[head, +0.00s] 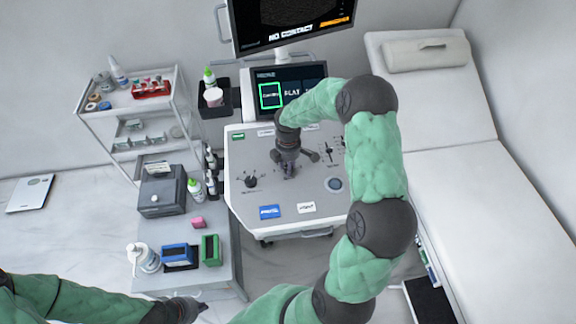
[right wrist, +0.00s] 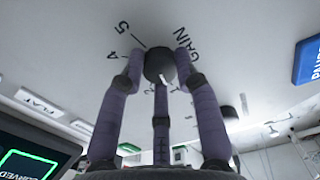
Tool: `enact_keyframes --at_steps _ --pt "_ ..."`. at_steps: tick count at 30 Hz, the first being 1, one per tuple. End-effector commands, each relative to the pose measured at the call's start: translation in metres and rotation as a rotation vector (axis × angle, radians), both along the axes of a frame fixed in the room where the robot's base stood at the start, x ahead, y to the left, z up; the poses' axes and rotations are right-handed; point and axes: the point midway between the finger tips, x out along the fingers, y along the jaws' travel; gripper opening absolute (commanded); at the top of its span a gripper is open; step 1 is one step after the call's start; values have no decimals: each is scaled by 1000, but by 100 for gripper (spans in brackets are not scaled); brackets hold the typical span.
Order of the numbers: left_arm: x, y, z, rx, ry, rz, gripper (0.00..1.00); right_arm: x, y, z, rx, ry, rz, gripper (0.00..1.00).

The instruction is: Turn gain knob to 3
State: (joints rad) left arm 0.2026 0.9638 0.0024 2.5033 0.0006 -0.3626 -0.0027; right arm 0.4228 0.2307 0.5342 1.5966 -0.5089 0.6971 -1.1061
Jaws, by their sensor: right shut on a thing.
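The gain knob (right wrist: 158,65) is a dark round knob on the light console panel in the right wrist view. The word GAIN and the numbers 4 and 5 show beside it; other scale marks are partly hidden by the fingers. A small white mark shows on the knob, but I cannot tell which number it points to. My right gripper (head: 289,170) is shut on the gain knob, its purple fingers around it (right wrist: 160,80). In the head view the gripper hides the knob. My left gripper (head: 196,306) is low at the left, away from the console (head: 240,160); its jaws are unclear.
Another dark knob (head: 251,182) is left of my right gripper, and sliders (head: 328,150) are to its right. A blue button (head: 270,212) and a white button (head: 306,208) lie near the front edge. A side table (head: 222,272) stands left, an examination couch (head: 480,190) right.

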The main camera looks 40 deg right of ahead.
Motion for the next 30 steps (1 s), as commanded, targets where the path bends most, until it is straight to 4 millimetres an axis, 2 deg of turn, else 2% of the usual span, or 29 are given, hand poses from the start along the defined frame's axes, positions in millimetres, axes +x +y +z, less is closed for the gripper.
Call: enact_keyframes --at_steps 11,30 --pt "0 0 -3 0 0 0 0 0 0 -1 0 0 -142 0" --pt "0 0 -17 0 0 0 0 0 0 -1 0 0 -733 0"
